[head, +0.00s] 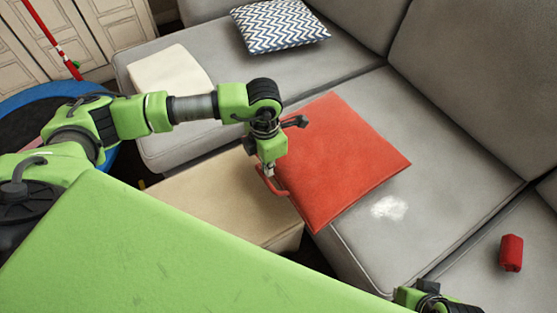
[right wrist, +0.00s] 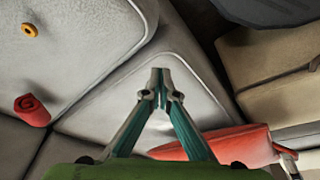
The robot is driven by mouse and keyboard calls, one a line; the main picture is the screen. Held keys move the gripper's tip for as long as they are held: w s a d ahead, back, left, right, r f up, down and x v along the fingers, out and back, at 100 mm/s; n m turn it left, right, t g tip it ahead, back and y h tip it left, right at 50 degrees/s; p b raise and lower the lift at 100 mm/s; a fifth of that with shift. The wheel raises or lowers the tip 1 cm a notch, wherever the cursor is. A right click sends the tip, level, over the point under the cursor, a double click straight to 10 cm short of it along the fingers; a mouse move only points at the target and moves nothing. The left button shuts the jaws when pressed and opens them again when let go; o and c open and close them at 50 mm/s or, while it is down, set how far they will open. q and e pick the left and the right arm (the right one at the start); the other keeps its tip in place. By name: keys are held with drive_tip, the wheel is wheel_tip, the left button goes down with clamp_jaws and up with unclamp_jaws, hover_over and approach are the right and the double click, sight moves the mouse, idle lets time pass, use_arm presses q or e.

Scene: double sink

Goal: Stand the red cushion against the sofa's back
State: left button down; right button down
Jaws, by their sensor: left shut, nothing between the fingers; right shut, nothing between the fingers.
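The red cushion (head: 345,155) lies flat on the grey sofa seat, with its front corner reaching the seat's front edge. It also shows in the right wrist view (right wrist: 225,143), partly hidden behind my right gripper. My left gripper (head: 270,180) is shut and empty at the cushion's left edge; I cannot tell whether it touches. My right gripper (right wrist: 160,75) is shut and empty above the seat, and only a bit of it shows at the bottom right of the head view. The sofa's back (head: 465,75) rises behind the seat, apart from the cushion.
A zigzag-patterned cushion (head: 280,25) and a cream cushion (head: 170,75) lie on the far seat. A beige ottoman (head: 225,200) stands before the sofa. A white patch (head: 388,207) and a red roll (head: 511,252) lie right of the cushion. The seat behind it is clear.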

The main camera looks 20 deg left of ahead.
use_arm(q)
drive_tip(key=shift+s+a, duration=0.6)
drive_tip(key=shift+s, duration=0.25)
use_arm(e)
drive_tip(key=shift+w+f, duration=0.3)
drive_tip(key=shift+f, duration=0.25)
use_arm(q)
drive_tip(key=shift+r, duration=0.1)
use_arm(e)
drive_tip(key=shift+s, duration=0.2)
use_arm(q)
drive_tip(key=shift+r, duration=0.25)
wheel_tip(320, 180, up, 11)
drive_tip(key=shift+r, duration=0.15)
drive_tip(key=shift+s, duration=0.1)
